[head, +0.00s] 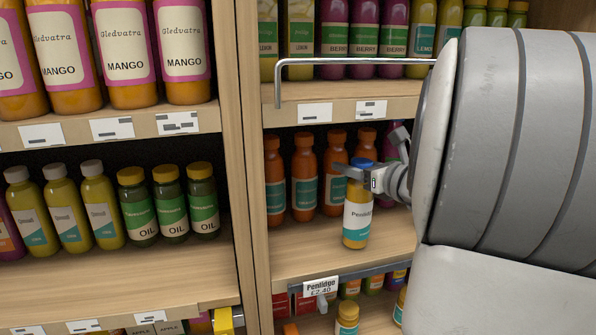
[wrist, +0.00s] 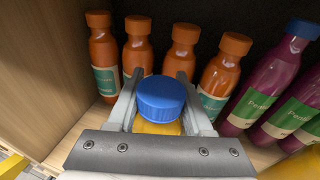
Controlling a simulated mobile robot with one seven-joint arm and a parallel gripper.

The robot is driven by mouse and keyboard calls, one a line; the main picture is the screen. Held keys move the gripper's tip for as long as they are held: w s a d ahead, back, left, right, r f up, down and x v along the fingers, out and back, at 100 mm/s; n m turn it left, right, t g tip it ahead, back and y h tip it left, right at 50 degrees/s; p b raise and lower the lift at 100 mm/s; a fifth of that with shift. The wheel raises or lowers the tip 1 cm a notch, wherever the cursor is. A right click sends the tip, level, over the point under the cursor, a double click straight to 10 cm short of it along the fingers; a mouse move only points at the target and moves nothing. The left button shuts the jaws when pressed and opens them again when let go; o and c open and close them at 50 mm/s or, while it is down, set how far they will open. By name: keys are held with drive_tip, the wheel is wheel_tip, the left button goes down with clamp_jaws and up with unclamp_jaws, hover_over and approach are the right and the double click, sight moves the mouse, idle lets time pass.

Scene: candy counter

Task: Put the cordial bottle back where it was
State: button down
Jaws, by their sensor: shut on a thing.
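The cordial bottle (head: 357,218) has a blue cap, yellow liquid and a white and teal label reading "Penlidge". My gripper (head: 357,170) is shut on it near the neck, just under the cap. The bottle is upright at the front of the middle shelf (head: 300,250) in the right bay; I cannot tell whether its base touches the board. In the wrist view its blue cap (wrist: 161,97) sits between the two fingers (wrist: 158,100), with a little yellow body below; the rest is hidden.
Several orange bottles (head: 304,178) stand in a row behind it, with purple bottles (wrist: 284,75) to their right. A wooden divider (head: 245,130) is at left. A metal rail (head: 350,61) runs along the shelf above. A price tag (head: 320,287) hangs below the shelf front.

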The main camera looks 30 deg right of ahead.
drive_tip(key=shift+w+d, duration=0.1)
drive_tip(key=shift+w, duration=0.25)
drive_tip(key=c, duration=0.8)
unclamp_jaws()
drive_tip(key=shift+f, duration=0.25)
drive_tip(key=o, duration=0.5)
drive_tip(key=shift+r, duration=0.2)
drive_tip(key=s+r+p, duration=0.1)
drive_tip(key=s, duration=1.1)
drive_tip(key=shift+r+p, duration=0.35)
drive_tip(key=shift+d, duration=0.1)
